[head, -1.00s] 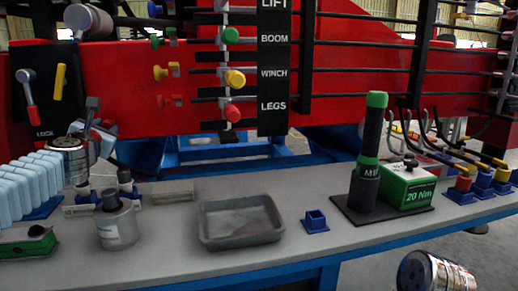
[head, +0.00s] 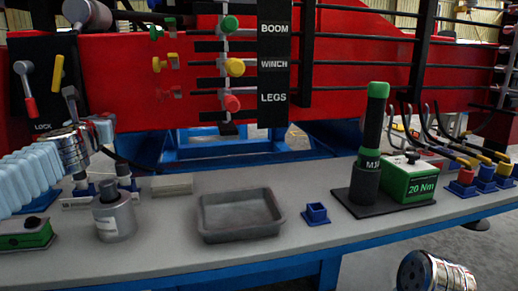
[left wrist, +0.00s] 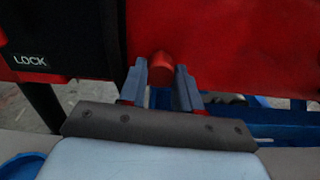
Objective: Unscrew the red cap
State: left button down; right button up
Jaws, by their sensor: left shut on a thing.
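My left gripper (head: 70,93) is at the left of the head view, in front of the red panel and below the LOCK levers. In the left wrist view its two grey fingers (left wrist: 160,85) are shut on a small rounded red cap (left wrist: 160,67). The cap's lower part is hidden by the fingers, and I cannot make it out in the head view. The gripper is well left of the row of small fittings, where a green one (head: 155,33), a yellow one (head: 159,64) and a reddish one (head: 161,96) show. My right gripper is out of view.
A grey tray (head: 240,235) and a small blue holder (head: 316,213) stand on the bench. A grey canister (head: 113,216) stands left of the tray. A black-and-green tool (head: 371,145) and a green 20 Nm box (head: 406,182) stand right. The tray is empty.

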pick_arm(q)
jog(key=n+b, duration=0.3)
jog(key=n, duration=0.7)
